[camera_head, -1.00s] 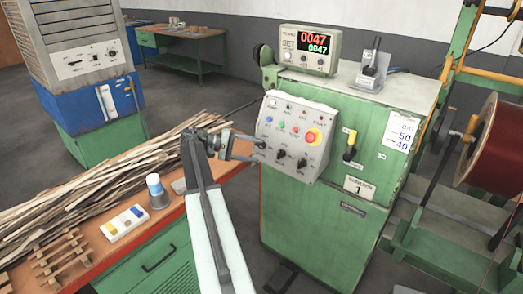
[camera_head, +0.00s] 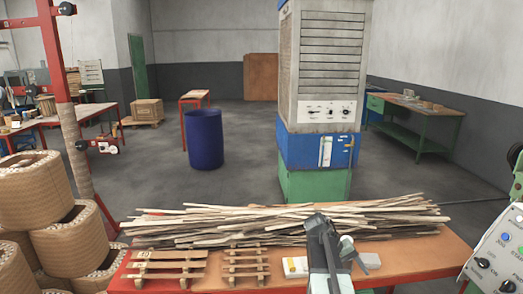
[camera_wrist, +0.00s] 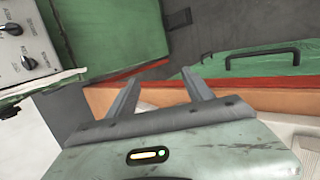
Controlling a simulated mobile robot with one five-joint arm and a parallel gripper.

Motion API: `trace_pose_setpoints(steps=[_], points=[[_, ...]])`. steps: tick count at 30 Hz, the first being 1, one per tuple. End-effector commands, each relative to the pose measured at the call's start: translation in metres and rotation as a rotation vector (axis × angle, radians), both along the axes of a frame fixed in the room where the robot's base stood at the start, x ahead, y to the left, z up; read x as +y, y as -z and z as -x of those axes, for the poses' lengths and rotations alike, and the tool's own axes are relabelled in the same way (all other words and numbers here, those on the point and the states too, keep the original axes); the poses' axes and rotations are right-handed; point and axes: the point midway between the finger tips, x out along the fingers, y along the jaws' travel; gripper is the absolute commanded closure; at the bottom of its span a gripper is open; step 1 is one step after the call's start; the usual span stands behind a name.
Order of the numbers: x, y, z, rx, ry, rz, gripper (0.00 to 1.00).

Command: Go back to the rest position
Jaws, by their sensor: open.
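My gripper (camera_wrist: 162,78) is open in the wrist view, its two grey fingers apart with nothing between them. In the head view my arm rises from the bottom over the orange workbench (camera_head: 420,255), and the fingertips cannot be made out there. In the wrist view the fingers point past the bench's edge (camera_wrist: 268,83), near a green front with a black handle (camera_wrist: 262,56). The control panel (camera_head: 497,254) is at the far right of the head view and also shows at the top left of the wrist view (camera_wrist: 28,45), apart from the fingers.
A pile of wooden strips (camera_head: 230,222) lies along the bench, with small wooden racks (camera_head: 170,267) before it. A tall grey, blue and green machine (camera_head: 318,150) stands behind. Large coils (camera_head: 70,245) are stacked at the left. Floor around the blue barrel (camera_head: 204,140) is clear.

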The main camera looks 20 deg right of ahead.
Motion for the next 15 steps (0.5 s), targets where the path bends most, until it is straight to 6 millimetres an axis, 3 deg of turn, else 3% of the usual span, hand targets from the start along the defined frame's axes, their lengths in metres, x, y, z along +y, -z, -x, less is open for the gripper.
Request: trace_pose_setpoints(steps=[1, 6, 15], points=[[0.039, 0.009, -0.01, -0.041, -0.048, -0.05, 0.4], [0.154, 0.033, -0.041, -0.164, -0.171, -0.23, 0.4], [0.322, 0.049, -0.051, -0.296, -0.309, -0.508, 0.4]])
